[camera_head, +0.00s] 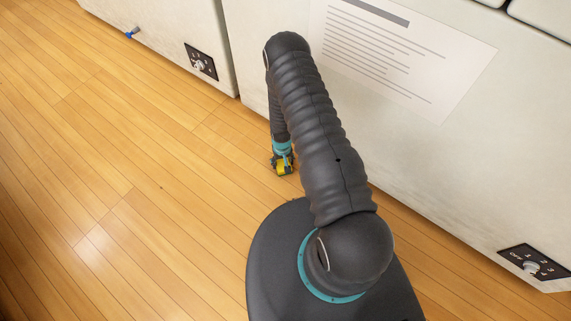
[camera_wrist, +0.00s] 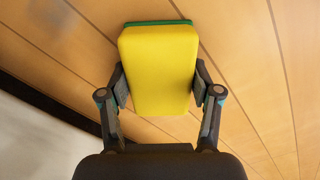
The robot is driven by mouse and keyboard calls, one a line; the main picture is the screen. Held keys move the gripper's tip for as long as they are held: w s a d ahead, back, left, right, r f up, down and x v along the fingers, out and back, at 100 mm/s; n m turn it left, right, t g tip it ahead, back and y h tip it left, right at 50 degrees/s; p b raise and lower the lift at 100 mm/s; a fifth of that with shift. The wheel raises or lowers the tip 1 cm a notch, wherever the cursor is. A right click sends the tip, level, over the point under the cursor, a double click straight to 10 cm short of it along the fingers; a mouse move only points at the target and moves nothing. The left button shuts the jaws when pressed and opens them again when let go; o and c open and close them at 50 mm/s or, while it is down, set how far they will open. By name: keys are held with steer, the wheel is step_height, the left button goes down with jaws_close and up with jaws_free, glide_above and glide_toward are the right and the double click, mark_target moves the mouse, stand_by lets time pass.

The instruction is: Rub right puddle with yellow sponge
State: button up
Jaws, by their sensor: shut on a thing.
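A yellow sponge (camera_wrist: 158,70) with a green layer along its far edge is held between the two fingers of my gripper (camera_wrist: 160,95) in the wrist view. The fingers press on its left and right sides. In the head view my gripper (camera_head: 283,163) points down beside the pale cabinet, with the yellow sponge (camera_head: 284,169) at its tip. The sponge is close to the wooden floor, but I cannot tell whether it touches it.
Pale cabinets (camera_head: 480,170) stand along the back and right, with a dial panel (camera_head: 201,62) on the left one and another dial panel (camera_head: 533,264) at the lower right. A small blue tap (camera_head: 131,33) sticks out at the upper left. The wooden floor (camera_head: 100,160) at left is clear.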

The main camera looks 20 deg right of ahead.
steer(key=shift+w+d+f+b, duration=0.15)
steer(key=shift+w+d+b, duration=0.45)
steer(key=shift+d, duration=0.2)
steer(key=shift+s+d, duration=0.5)
steer(key=shift+s, duration=0.15)
steer(key=shift+s+d, duration=0.15)
steer(key=shift+s, duration=0.1)
steer(key=shift+s+d+f+b, duration=0.1)
steer(key=shift+s+d+b, duration=0.2)
steer(key=shift+b, duration=0.6)
steer(key=shift+s+d+b, duration=0.15)
steer(key=shift+s+b, duration=0.25)
steer(key=shift+b, duration=0.1)
